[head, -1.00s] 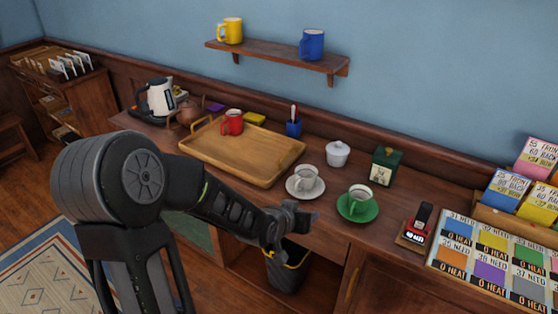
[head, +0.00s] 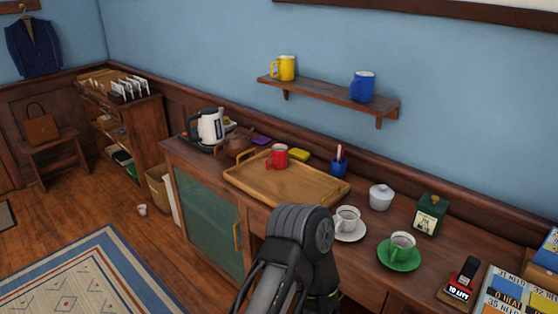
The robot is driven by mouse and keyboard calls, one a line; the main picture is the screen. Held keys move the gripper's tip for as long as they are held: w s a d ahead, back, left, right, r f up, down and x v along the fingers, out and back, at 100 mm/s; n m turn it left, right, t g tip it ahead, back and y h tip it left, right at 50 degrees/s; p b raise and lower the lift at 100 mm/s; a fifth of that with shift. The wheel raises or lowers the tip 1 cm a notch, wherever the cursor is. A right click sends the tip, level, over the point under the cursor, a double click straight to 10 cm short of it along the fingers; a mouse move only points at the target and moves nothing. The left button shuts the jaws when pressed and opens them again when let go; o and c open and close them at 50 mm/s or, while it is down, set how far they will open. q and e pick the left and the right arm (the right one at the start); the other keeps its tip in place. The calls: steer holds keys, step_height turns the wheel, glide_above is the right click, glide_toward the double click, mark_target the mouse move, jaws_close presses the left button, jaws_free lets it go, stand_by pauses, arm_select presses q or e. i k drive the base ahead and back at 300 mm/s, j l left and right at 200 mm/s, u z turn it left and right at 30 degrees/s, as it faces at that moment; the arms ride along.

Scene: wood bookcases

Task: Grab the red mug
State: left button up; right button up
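The red mug (head: 278,158) stands upright on the wooden tray (head: 270,185), near its back rim, on the sideboard. Its handle points to the left. One of my arms rises from the bottom middle, in front of the tray's right part. The gripper on that arm is hidden behind or below the arm's links, so its fingers do not show. My other gripper is out of view. Nothing of mine touches the mug.
A white cup (head: 347,219), a green saucer (head: 399,258), a sugar bowl (head: 381,197) and a blue pen cup (head: 339,168) stand to the right. A shelf (head: 325,95) hangs above. The tray's middle is clear.

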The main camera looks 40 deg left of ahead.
mark_target(278, 155)
steer(key=u, duration=1.5)
steer(key=i+l+u, duration=0.15)
steer(key=u, duration=0.15)
steer(key=i+l, duration=0.6)
steer(key=l, duration=0.2)
